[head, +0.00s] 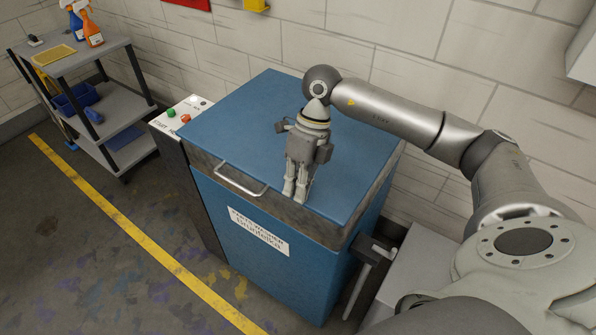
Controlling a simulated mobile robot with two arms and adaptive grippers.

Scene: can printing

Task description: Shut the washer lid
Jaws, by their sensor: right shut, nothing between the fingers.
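The washer (225,215) is a blue box-shaped machine with a white label on its front. Its blue lid (240,115) lies flat on top and looks closed. A metal handle (240,180) sits on the lid's front edge. My right gripper (295,196) is shut and empty, pointing down at the front part of the lid, right of the handle. Whether its fingertips touch the lid is hard to tell. My left gripper is not in view.
A control panel (181,114) with green and red buttons stands on the washer's left side. A grey shelf cart (75,62) with spray bottles (90,27) is at the far left. A yellow line (130,225) crosses the open floor. A tiled wall stands close behind.

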